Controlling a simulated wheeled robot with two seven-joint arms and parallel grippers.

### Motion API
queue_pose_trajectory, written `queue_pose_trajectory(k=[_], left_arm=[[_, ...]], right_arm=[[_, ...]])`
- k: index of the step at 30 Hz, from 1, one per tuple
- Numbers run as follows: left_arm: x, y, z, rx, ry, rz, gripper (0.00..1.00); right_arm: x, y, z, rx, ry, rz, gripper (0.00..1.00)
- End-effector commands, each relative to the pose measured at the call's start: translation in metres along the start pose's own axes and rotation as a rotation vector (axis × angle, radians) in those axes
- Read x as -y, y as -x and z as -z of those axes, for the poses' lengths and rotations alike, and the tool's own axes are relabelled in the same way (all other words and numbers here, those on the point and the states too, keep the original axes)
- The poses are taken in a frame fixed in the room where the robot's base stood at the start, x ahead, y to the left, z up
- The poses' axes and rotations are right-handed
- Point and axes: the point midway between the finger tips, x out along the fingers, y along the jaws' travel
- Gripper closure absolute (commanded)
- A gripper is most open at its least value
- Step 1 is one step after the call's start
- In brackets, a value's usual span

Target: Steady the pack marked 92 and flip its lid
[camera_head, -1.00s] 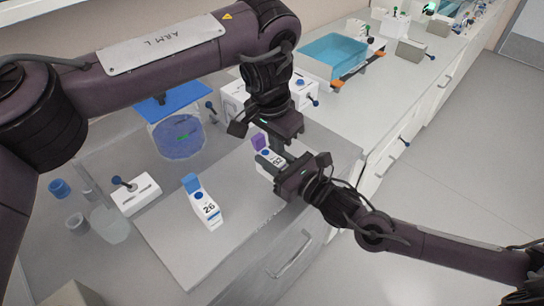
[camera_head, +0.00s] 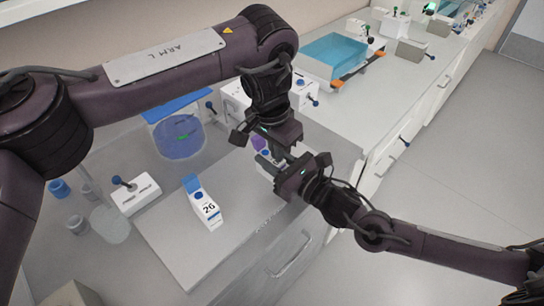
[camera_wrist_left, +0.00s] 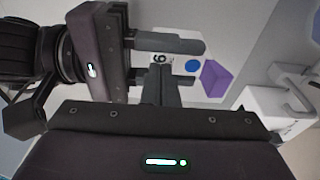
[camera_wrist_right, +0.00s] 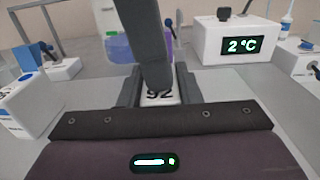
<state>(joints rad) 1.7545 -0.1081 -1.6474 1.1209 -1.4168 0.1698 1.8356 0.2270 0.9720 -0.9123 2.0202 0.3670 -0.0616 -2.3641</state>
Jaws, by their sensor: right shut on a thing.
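The pack marked 92 (camera_wrist_right: 160,97) is white with a blue dot (camera_wrist_left: 193,65) and a purple lid (camera_wrist_left: 215,78) at its far end. In the head view the purple lid (camera_head: 258,143) shows beside my grippers, which hide most of the pack. My right gripper (camera_head: 272,166) is shut on the pack, its fingers along both sides in the left wrist view. My left gripper (camera_wrist_left: 163,72) has its fingers together, pointing down at the pack's top, close to the number. I cannot tell whether they touch it.
A white pack marked 26 (camera_head: 206,208) with a blue lid stands on the pale board (camera_head: 172,248). A white block with a blue-knobbed lever (camera_head: 138,196) and a blue-filled tub (camera_head: 180,140) lie to the left and behind. A box showing 2 °C (camera_wrist_right: 240,45) stands behind.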

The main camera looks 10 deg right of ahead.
Motion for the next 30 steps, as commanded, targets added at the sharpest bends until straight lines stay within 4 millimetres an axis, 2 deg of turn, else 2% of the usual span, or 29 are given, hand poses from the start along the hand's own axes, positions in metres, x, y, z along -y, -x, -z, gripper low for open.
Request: queue_pose_trajectory(k=[14, 30], left_arm=[[0.0, -0.005, 0.0, -0.001, 0.0, 0.001, 1.0], [0.001, 0.027, 0.005, -0.002, -0.001, 0.003, 1.0]], right_arm=[[0.0, 0.0, 0.001, -0.001, 0.0, 0.0, 0.93], [0.0, 0.0, 0.001, -0.001, 0.0, 0.0, 0.93]])
